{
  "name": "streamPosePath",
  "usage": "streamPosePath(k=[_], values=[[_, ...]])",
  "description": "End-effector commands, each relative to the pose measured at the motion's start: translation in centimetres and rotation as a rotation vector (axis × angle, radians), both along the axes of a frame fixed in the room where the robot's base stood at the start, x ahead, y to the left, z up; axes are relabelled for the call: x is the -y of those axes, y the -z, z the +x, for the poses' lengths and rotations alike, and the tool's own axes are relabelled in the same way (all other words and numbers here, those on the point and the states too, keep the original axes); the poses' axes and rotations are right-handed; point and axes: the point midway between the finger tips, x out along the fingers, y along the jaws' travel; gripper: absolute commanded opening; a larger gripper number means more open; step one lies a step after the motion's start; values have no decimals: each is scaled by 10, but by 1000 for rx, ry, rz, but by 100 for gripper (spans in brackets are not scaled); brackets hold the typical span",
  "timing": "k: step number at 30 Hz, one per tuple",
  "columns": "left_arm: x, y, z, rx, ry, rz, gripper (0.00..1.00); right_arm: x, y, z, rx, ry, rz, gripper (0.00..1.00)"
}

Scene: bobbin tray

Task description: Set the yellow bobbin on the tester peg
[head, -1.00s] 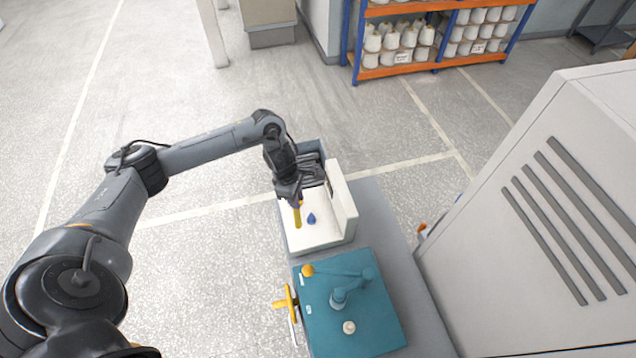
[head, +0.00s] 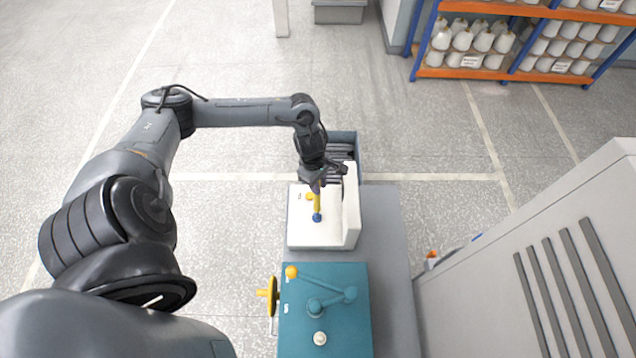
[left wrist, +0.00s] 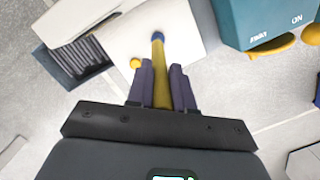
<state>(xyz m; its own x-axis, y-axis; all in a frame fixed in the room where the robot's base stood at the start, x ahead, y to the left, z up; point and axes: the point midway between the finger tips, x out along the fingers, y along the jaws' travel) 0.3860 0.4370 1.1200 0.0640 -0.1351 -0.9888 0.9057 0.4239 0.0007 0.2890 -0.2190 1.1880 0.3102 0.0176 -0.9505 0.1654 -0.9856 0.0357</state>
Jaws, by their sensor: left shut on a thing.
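The yellow bobbin (head: 317,203) is a slim, long piece held by my left gripper (head: 315,186), which is shut on its upper part. The bobbin points down, and its lower end lines up with the blue peg (head: 316,218) on the white tester (head: 330,238). The left wrist view also shows the yellow bobbin (left wrist: 161,85) between the fingers (left wrist: 161,85), with the blue peg (left wrist: 157,37) at its far end. Blue still shows beyond the bobbin; I cannot tell whether they touch. My right gripper is out of view.
A yellow knob (head: 309,196) is on the tester beside the bobbin. A bin with dark slots (head: 343,146) stands behind. A teal machine (head: 345,277) with a yellow handwheel (head: 272,296) stands in front. A tall grey cabinet (head: 560,250) is at the right.

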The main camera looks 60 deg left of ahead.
Motion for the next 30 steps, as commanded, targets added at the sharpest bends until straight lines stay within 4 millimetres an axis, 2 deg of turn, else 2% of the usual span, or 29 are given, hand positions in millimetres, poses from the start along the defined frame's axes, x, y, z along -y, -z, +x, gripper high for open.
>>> streamPosePath(k=[18, 30], values=[[0, 49, 0, -2, -1, 1, 0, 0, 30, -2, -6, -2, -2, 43], [-1, 54, 0, -1, -1, 2, 0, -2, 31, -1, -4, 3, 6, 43]])
